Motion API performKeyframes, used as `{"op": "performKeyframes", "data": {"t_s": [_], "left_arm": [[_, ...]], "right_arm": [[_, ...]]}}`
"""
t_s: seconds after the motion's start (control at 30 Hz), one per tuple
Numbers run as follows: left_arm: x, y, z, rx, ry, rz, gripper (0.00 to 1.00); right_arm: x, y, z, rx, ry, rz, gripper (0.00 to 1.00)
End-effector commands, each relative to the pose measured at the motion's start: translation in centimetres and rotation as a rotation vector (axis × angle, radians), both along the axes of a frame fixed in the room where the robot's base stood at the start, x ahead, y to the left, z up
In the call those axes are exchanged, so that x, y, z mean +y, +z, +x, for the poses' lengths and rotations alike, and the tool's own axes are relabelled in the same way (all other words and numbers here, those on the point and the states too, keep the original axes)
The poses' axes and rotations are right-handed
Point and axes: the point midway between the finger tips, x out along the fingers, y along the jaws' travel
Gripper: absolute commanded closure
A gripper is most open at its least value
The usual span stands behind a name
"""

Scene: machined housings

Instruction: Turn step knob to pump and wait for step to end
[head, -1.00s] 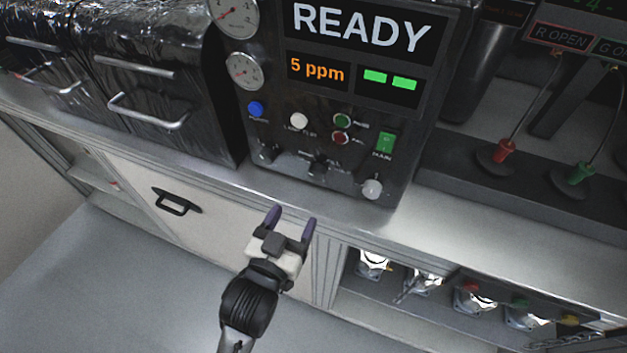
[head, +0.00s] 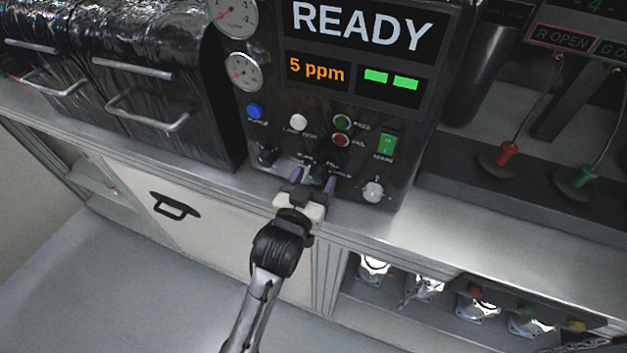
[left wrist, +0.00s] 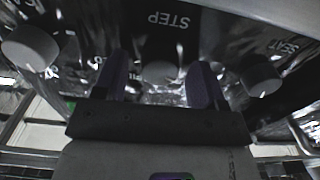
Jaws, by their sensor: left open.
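The test panel (head: 365,105) has a row of knobs along its lower edge, and its screen reads READY and 5 ppm. My left gripper (head: 313,180) is open at the middle knob, with one purple finger on each side. In the left wrist view, the pale step knob (left wrist: 160,72) shows between the open fingers (left wrist: 160,85), below an upside-down STEP label (left wrist: 168,19). The fingers appear apart from it. Its pointer direction is unclear, and the gripper mostly hides it in the head view. My right gripper is not in view.
A SEAT knob (left wrist: 262,78) and another round knob (left wrist: 30,45) flank the step knob closely. Above are a blue button (head: 255,111), a white button (head: 298,122) and a green main switch (head: 387,144). Dark cases with handles (head: 150,110) stand left; red and green levers are right.

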Motion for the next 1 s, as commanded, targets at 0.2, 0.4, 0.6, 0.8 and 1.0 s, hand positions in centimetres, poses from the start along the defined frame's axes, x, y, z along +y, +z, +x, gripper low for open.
{"op": "performKeyframes", "data": {"t_s": [0.2, 0.4, 0.6, 0.8, 1.0], "left_arm": [[0.0, 0.0, 0.0, 0.000, 0.000, 0.000, 0.42], [0.0, 0.0, 0.0, 0.000, 0.000, 0.000, 0.62], [0.0, 0.0, 0.0, 0.000, 0.000, 0.000, 0.81], [0.0, 0.1, 0.0, -0.002, 0.000, 0.009, 0.85], [0.0, 0.4, 0.0, -0.029, 0.000, 0.079, 0.85]], "right_arm": [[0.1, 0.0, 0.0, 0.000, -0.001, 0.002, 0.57], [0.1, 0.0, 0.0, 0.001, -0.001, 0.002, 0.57], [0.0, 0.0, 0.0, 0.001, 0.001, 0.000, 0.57], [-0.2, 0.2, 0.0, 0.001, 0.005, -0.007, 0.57], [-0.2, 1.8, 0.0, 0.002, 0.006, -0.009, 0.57]]}}
